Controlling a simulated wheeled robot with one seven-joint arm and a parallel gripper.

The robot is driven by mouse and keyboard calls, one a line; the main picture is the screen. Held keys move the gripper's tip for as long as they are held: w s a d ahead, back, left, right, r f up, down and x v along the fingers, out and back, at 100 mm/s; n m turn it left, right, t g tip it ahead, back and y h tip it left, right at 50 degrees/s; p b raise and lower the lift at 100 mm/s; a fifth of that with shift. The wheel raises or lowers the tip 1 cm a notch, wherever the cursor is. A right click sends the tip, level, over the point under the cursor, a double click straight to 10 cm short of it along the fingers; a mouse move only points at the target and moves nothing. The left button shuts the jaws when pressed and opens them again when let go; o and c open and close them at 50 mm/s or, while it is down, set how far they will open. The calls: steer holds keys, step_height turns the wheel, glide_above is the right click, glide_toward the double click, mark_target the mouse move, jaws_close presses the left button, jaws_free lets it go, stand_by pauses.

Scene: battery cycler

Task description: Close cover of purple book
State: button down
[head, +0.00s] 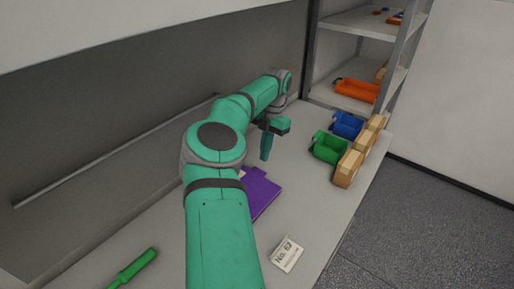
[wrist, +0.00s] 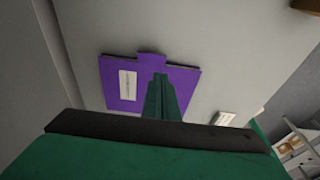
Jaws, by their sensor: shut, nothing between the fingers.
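The purple book (head: 261,192) lies on the bench, partly hidden behind my arm in the head view. In the wrist view the purple book (wrist: 185,78) shows a flat purple face with a white label and a tab on its far edge. No raised cover is visible; it looks flat, though part is hidden by my fingers. My gripper (head: 265,157) points down above the bench, near the book's far end in the head view. Its fingers (wrist: 160,80) are together and empty, overlapping the book in the wrist view. I cannot tell whether they touch it.
A green tool (head: 133,268) lies at lower left. A green bin (head: 329,147), a blue bin (head: 347,124) and cardboard boxes (head: 349,168) stand at right. A wall rail (head: 110,155) runs behind. A shelf holds an orange bin (head: 357,91).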

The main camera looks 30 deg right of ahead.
steer(key=shift+w+d+f+y, duration=0.1)
steer(key=shift+d+f+y, duration=0.1)
steer(key=shift+f, duration=0.15)
steer(key=shift+w+d+f+y, duration=0.1)
steer(key=shift+f+y, duration=0.1)
steer(key=shift+f, duration=0.1)
steer(key=shift+s+d, duration=0.1)
steer(key=v, duration=0.7)
steer(key=shift+r, duration=0.2)
